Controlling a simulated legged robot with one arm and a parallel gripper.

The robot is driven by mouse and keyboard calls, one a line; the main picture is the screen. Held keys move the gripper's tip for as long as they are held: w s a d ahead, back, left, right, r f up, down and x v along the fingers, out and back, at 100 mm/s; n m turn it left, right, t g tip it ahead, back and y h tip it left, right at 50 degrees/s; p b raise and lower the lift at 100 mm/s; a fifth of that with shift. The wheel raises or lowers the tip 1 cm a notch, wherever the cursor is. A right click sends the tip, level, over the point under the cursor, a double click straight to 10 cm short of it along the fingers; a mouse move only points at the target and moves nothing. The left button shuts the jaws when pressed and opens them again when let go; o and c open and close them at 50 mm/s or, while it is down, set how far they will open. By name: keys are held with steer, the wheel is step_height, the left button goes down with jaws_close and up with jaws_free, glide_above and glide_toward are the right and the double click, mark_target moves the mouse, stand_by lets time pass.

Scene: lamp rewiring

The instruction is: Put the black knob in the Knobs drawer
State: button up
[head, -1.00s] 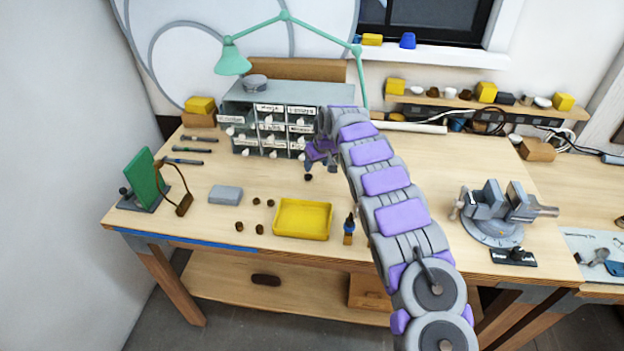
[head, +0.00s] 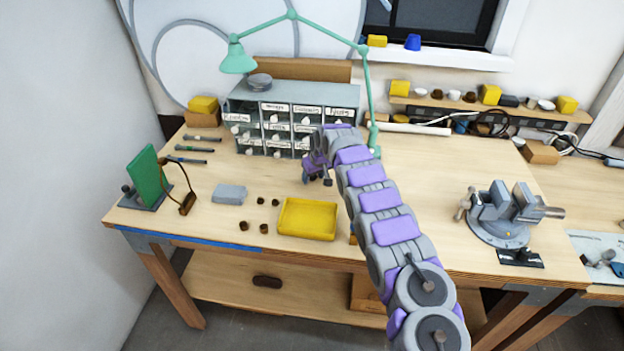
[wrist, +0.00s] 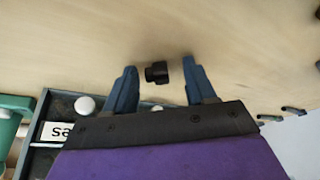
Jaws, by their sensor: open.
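The black knob (wrist: 157,72) lies on the wooden tabletop in the wrist view, between the two blue fingertips of my gripper (wrist: 157,78). The gripper is open, with a gap on both sides of the knob. In the head view my gripper (head: 318,176) is low over the table, in front of the drawer cabinet (head: 290,94); I cannot clearly make out the knob there.
A yellow tray (head: 307,219) stands in front of my gripper, with several small brown knobs to its left. A grey box (head: 229,194) and a green board on a stand (head: 146,176) are further left. A vise (head: 500,214) is at right. A green lamp (head: 238,58) overhangs the cabinet.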

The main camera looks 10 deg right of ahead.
steer(key=shift+a, duration=0.15)
steer(key=shift+c, duration=0.4)
steer(key=shift+d+f, duration=0.1)
steer(key=shift+d, duration=0.4)
steer(key=c, duration=0.6)
steer(key=shift+a, duration=0.1)
jaws_close()
steer(key=shift+a, duration=0.1)
steer(key=shift+r, duration=0.2)
